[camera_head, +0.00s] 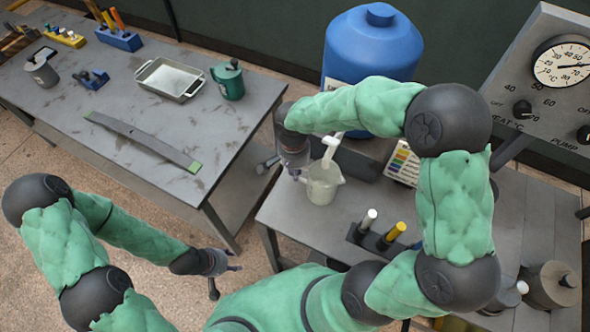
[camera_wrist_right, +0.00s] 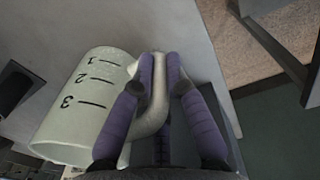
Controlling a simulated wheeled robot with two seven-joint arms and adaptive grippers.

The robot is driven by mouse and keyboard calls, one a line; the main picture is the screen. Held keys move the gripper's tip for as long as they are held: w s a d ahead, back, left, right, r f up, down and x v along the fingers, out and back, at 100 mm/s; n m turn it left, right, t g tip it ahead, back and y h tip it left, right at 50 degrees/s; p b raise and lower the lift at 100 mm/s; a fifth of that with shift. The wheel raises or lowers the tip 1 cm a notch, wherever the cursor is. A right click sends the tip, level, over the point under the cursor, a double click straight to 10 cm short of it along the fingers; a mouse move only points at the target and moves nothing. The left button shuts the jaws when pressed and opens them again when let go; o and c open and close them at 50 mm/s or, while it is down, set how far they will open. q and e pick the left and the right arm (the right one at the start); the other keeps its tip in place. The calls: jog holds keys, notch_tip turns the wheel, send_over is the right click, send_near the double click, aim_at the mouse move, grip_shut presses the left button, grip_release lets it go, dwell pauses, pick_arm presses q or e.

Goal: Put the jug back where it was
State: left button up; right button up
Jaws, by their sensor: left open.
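The jug (camera_head: 322,186) is a pale, translucent measuring jug. It stands upright on the right bench, directly below the white tap (camera_head: 331,146) of a blue drum (camera_head: 372,52). In the right wrist view the jug (camera_wrist_right: 84,105) shows its scale marks 1, 2 and 3. My right gripper (camera_head: 303,174) is at the jug's handle side. In the wrist view the purple fingers of the right gripper (camera_wrist_right: 159,62) are closed around the handle. My left gripper (camera_head: 224,266) is open and empty, low in front of the benches.
On the right bench, a rack (camera_head: 376,239) with handled tools stands near the jug. A gauge panel (camera_head: 560,75) is at right.

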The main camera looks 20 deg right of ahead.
jog(key=o, duration=0.4)
jog(key=shift+r, duration=0.25)
jog(key=r+p, duration=0.1)
jog(key=r, duration=0.5)
jog(key=r+p, duration=0.2)
jog(key=r, duration=0.3)
jog(key=shift+w+a+r, duration=0.1)
jog(key=shift+a+r, duration=0.1)
jog(key=shift+r, duration=0.2)
